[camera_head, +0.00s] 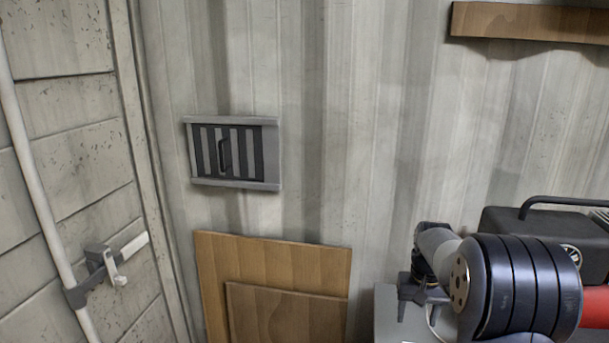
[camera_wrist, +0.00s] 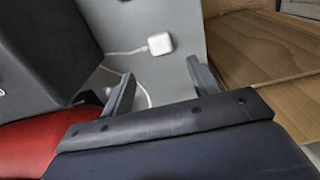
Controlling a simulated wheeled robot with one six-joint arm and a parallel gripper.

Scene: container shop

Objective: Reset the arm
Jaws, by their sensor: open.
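My arm reaches in from the lower right of the head view, with its dark and red links near the camera. My gripper (camera_head: 423,294) is over the grey surface (camera_head: 388,310) beside the black case. In the wrist view, my gripper (camera_wrist: 162,84) has its two grey fingers apart, with nothing between them. Beyond the fingers, a small white adapter (camera_wrist: 159,43) with a white cable lies on the grey surface (camera_wrist: 185,18).
A black case (camera_head: 500,222) with a handle stands at the right. Wooden boards (camera_head: 215,260) lean on the corrugated wall at lower middle. A slatted vent (camera_head: 230,183) is on the wall. A wooden shelf (camera_head: 530,22) is at upper right. A door latch (camera_head: 103,260) is at left.

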